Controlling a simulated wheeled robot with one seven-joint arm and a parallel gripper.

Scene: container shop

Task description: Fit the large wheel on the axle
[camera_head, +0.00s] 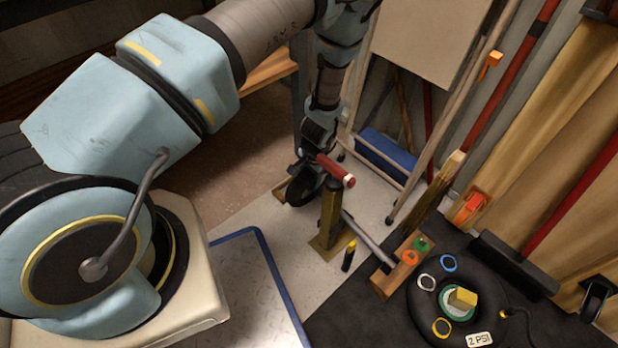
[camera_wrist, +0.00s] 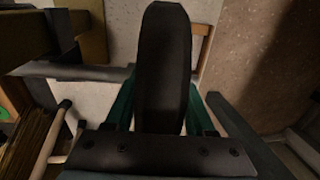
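The large wheel (camera_wrist: 163,70) is black and stands edge-on between the green fingers of my gripper (camera_wrist: 160,108) in the wrist view; they press close on both sides. In the head view the dark wheel (camera_head: 301,190) is low behind the olive post (camera_head: 331,218), under my gripper (camera_head: 310,166). A grey rod (camera_wrist: 75,71), which looks like the axle, reaches from the left to the wheel's side in the wrist view. The wheel hides its end, so I cannot tell whether it enters the hub. A red cylinder (camera_head: 336,170) is at the post's top.
A wooden block (camera_head: 388,281) with green and orange rings stands right of the post. A yellow-tipped black marker (camera_head: 349,256) stands near the post. A blue-edged panel (camera_head: 262,262) lies in front.

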